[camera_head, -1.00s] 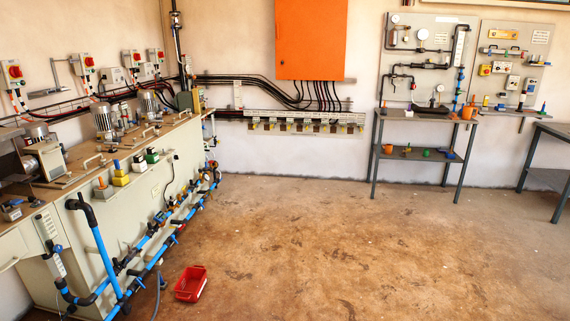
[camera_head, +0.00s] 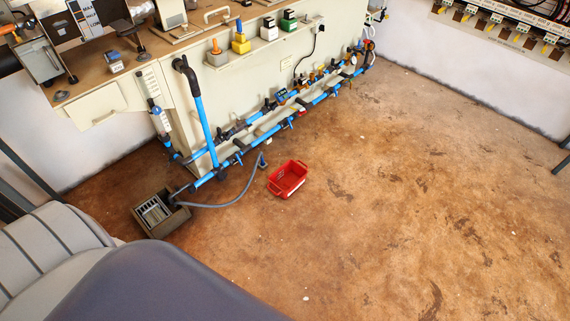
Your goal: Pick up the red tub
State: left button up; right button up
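The red tub (camera_head: 288,179) is a small open plastic bin. It stands upright on the brown floor, near the middle of the view, a little in front of the pipes of the machine bench. I see no objects in it. Neither of my grippers is in view.
The machine bench (camera_head: 130,100) with blue pipes (camera_head: 203,121) runs behind the tub. A grey hose (camera_head: 236,194) and a grey floor box (camera_head: 159,213) lie to the tub's left. A grey and dark blue rounded shape (camera_head: 160,285) fills the lower left. The floor (camera_head: 420,200) to the right is clear.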

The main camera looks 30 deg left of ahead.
aim_at(286, 179)
jog(key=i, duration=1.65)
